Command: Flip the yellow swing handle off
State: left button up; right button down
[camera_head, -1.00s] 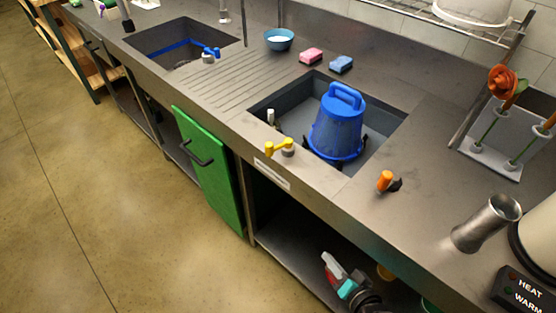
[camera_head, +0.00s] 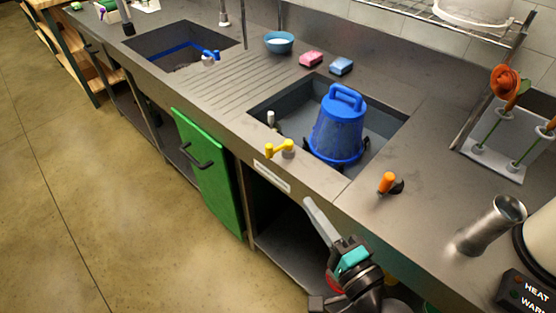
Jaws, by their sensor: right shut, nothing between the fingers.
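The yellow swing handle (camera_head: 279,149) is on the counter's front rim, just in front of the right sink. Its yellow lever points left from a round grey pivot. My right gripper (camera_head: 308,203) comes up from the bottom of the picture, in front of the counter. Its narrow grey fingers are shut and empty, and their tips appear below and to the right of the yellow handle, apart from it. My left gripper is not in view.
A blue bucket (camera_head: 337,128) stands upside down in the right sink. An orange-topped handle (camera_head: 387,183) and a metal cup (camera_head: 490,225) are on the counter to the right. A green door (camera_head: 208,170) is below the counter at left.

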aim_at(271, 152)
jog(key=x, duration=1.4)
jog(key=shift+f+p, duration=0.1)
jog(key=shift+p, duration=0.2)
